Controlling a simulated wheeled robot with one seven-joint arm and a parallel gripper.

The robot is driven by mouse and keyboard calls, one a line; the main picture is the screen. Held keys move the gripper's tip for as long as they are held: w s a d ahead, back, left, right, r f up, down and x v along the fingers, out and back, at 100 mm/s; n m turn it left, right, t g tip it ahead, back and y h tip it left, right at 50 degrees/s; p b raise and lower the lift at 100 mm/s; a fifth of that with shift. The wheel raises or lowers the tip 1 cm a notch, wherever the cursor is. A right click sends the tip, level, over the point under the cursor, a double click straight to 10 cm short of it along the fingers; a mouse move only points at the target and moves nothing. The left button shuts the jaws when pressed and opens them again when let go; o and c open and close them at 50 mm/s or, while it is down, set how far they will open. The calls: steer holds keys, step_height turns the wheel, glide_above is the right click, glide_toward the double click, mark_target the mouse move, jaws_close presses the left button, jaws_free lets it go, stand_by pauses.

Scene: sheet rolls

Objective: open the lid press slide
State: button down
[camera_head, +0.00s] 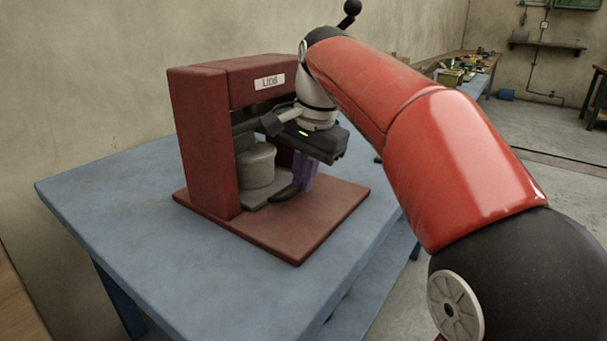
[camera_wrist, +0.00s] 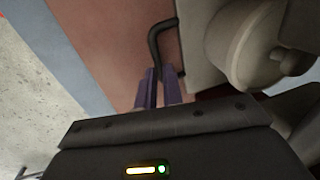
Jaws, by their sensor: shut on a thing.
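The lid press (camera_head: 203,140) is a dark red frame with a "LIDS" label, standing on a red base plate (camera_head: 300,225). Its slide (camera_head: 256,201) is a grey plate low in the frame, bearing a pale grey round pot (camera_head: 257,165). A black bar handle (camera_head: 284,194) is on the slide's front edge; it also shows in the wrist view (camera_wrist: 154,44). My gripper (camera_head: 304,183) reaches down in front of the press. Its purple fingers (camera_wrist: 160,84) are shut on the handle near one end. The gripped part is partly hidden by the fingers.
The press stands on a blue table (camera_head: 130,210) against a wall. Bare base plate and table lie in front of the slide. My red arm crosses the right side. A cluttered workbench (camera_head: 470,70) stands far behind.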

steer(key=s+d, duration=0.2)
steer(key=d, duration=0.1)
steer(key=s+d, duration=0.3)
steer(key=s+d+b, duration=0.1)
steer(key=s+d, duration=0.1)
steer(key=d, duration=0.1)
steer(key=shift+s+d, duration=0.25)
steer(key=shift+d, duration=0.05)
steer(key=c, duration=1.5)
jaws_free()
steer(key=shift+r, duration=0.1)
steer(key=r, duration=0.2)
steer(key=r+p, duration=0.1)
steer(key=r, duration=0.2)
steer(key=s+d+r+p, duration=0.1)
steer(key=r, duration=0.1)
steer(key=shift+r, duration=0.25)
